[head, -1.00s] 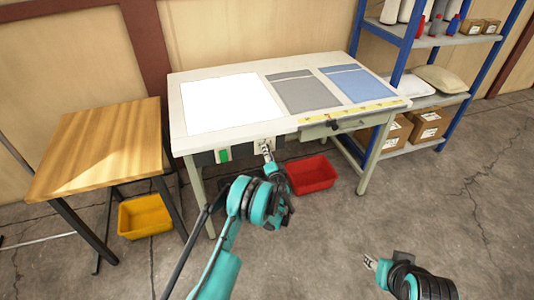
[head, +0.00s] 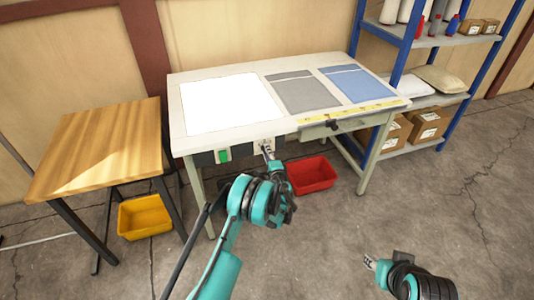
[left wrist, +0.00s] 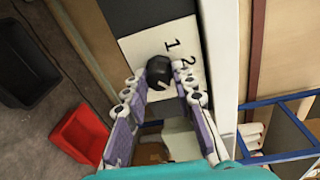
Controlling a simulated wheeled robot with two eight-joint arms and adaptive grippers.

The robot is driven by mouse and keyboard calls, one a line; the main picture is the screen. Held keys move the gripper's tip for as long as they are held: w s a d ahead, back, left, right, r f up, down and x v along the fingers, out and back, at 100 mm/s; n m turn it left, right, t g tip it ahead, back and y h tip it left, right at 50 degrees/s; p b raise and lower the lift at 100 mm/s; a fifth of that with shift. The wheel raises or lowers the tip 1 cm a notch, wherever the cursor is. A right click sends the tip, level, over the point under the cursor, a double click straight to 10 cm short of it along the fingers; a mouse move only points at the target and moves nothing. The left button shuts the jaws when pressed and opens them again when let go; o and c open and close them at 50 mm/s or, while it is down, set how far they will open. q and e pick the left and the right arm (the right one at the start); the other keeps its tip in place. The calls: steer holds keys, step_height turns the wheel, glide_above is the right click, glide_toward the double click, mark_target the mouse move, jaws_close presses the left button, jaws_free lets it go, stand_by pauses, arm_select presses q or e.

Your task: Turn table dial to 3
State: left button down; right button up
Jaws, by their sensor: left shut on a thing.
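The table dial is a round black knob (left wrist: 160,70) on a white plate (left wrist: 150,40) at the table's front. In the left wrist view the numbers 1 and 2 show on the plate; no 3 is visible there. My left gripper (left wrist: 160,88) is shut on the dial, a finger on each side. In the head view my left gripper (head: 267,152) reaches the table (head: 182,118) front and covers much of the dial. My right gripper (head: 370,262) is low at the right, away from the table; its opening is too small to judge.
A green switch (head: 223,155) is left of the dial on the table front. A drawer (head: 345,127) is to the right. A red bin (head: 312,174) and a yellow bin (head: 145,217) are on the floor. A wooden side table (head: 95,150) stands at left.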

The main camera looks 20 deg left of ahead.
stand_by(0.3)
arm_select(q)
steer(key=c, duration=1.3)
jaws_free()
steer(key=shift+w, duration=0.1)
steer(key=shift+o, duration=0.2)
steer(key=v, duration=1.2)
